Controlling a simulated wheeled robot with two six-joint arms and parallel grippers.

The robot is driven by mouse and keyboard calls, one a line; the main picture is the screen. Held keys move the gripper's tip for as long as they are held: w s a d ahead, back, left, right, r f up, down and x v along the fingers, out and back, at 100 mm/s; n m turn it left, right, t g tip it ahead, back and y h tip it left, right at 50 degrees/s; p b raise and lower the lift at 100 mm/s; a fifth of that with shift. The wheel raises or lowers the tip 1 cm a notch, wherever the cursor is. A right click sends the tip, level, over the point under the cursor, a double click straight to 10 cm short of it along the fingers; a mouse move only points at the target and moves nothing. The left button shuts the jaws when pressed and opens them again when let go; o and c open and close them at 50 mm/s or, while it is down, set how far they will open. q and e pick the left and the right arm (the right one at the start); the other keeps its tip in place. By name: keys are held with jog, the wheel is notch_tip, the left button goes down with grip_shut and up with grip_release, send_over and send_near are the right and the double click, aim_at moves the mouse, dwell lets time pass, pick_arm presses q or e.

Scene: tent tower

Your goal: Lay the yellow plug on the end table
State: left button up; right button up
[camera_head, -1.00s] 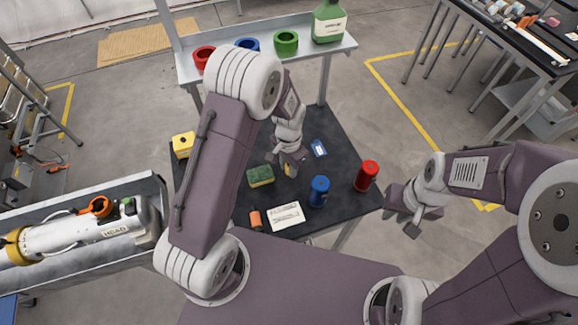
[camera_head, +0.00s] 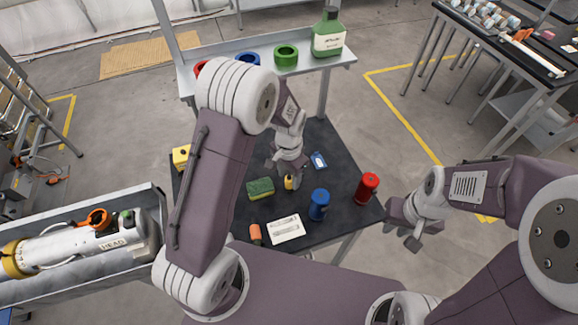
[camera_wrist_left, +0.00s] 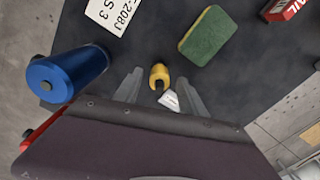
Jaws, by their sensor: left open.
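The yellow plug (camera_head: 289,182) is a small yellow piece with a dark opening, standing on a dark table (camera_head: 345,216). My left gripper (camera_head: 284,184) points down over it. In the left wrist view, the plug (camera_wrist_left: 159,76) sits between and just beyond the tips of the spread fingers (camera_wrist_left: 160,82), with no visible grip on it. A small white tag (camera_wrist_left: 170,99) lies beside it. My right gripper (camera_head: 404,232) hangs empty off the table's right edge, its fingers apart. No label shows which table is the end table; another dark table (camera_head: 500,52) stands at upper right.
Near the plug are a green sponge (camera_head: 260,189), a blue cylinder (camera_head: 319,204), a red cylinder (camera_head: 367,187), a white label card (camera_head: 286,229) and an orange piece (camera_head: 255,234). A grey shelf (camera_head: 300,72) with coloured rings and a green bottle (camera_head: 328,35) stands behind.

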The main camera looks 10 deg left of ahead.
pick_arm(q)
notch_tip(320, 180, up, 10)
jog(key=shift+f, duration=0.2)
jog(key=s+a+f+n, duration=0.1)
jog(key=s+a+n, duration=0.1)
jog(key=s, duration=0.4)
jog(key=s+a+f+n+t, duration=0.1)
jog(key=s+a+n, duration=0.2)
jog(key=s+n, duration=0.2)
jog(key=shift+s+a+f+b, duration=0.15)
jog(key=shift+s+a+b, duration=0.15)
jog(key=shift+s, duration=0.7)
